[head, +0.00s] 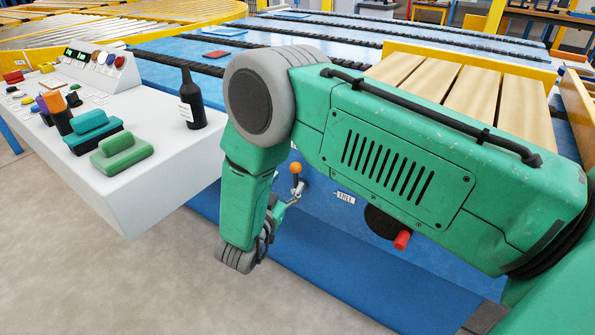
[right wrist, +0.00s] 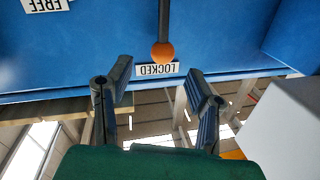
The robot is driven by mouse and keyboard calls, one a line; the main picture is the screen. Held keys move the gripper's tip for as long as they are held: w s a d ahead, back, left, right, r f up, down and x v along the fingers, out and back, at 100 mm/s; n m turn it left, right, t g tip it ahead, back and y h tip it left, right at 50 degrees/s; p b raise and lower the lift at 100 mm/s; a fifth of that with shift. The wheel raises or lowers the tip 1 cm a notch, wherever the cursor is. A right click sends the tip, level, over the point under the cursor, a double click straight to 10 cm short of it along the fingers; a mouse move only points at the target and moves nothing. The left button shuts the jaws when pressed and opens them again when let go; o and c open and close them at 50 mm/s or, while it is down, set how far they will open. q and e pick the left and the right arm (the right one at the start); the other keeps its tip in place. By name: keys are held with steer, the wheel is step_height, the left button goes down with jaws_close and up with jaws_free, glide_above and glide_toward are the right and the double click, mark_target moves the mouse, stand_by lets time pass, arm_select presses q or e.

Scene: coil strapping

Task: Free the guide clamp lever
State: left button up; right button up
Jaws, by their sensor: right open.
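The guide clamp lever is a dark rod ending in an orange ball knob (head: 296,168). In the right wrist view the knob (right wrist: 163,52) lies at the LOCKED label (right wrist: 158,70), which appears upside down. The FREE label (head: 346,198) is to the right of the knob in the head view and at the top left of the right wrist view (right wrist: 45,5). My right gripper (head: 295,192) is open, close by the knob. In the right wrist view its fingers (right wrist: 160,70) are spread with the knob just beyond their tips, between their lines. My left gripper is out of view.
A white console (head: 130,190) stands at the left with a dark bottle (head: 190,105), teal and green blocks (head: 122,153) and several buttons. A black hub with a red handle (head: 402,240) sits right of the FREE label. My right arm hides part of the blue machine (head: 330,280).

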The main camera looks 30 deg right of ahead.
mark_target(294, 171)
steer(key=x, duration=0.2)
steer(key=b+x, duration=0.1)
steer(key=x, duration=0.1)
steer(key=shift+w+a+r, duration=0.2)
steer(key=shift+w+a, duration=0.05)
steer(key=shift+w, duration=0.1)
steer(key=x, duration=0.3)
steer(key=shift+s+d+f, duration=0.15)
steer(key=shift+s+f, duration=0.05)
steer(key=shift+s, duration=0.05)
steer(key=shift+d, duration=0.3)
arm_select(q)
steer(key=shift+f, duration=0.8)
arm_select(e)
steer(key=shift+a, duration=0.1)
